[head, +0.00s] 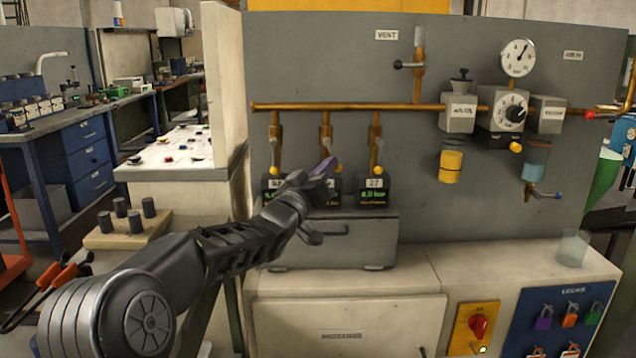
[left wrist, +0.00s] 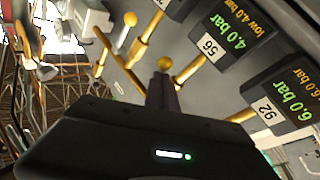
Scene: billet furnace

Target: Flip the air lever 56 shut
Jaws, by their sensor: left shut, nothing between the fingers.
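The air lever 56 (head: 326,135) is the middle of three brass levers on the grey panel and hangs below the pipe. Its lower end is hidden by my left gripper (head: 325,168), which is shut and empty in front of the middle gauge. In the left wrist view, the shut fingers (left wrist: 163,92) point at a yellow ball knob (left wrist: 165,63); I cannot tell whether they touch it. The 56 label (left wrist: 210,45) shows beside its display, which reads 4.0 bar. My right gripper is not in view.
A lever (head: 275,140) stands to the left and another (head: 376,140) to the right, above the gauge labelled 27 (head: 374,190). The 92 gauge (left wrist: 268,108) reads 6.0 bar. A grey drawer box (head: 370,235) is below. Brass pipe (head: 350,106) runs above.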

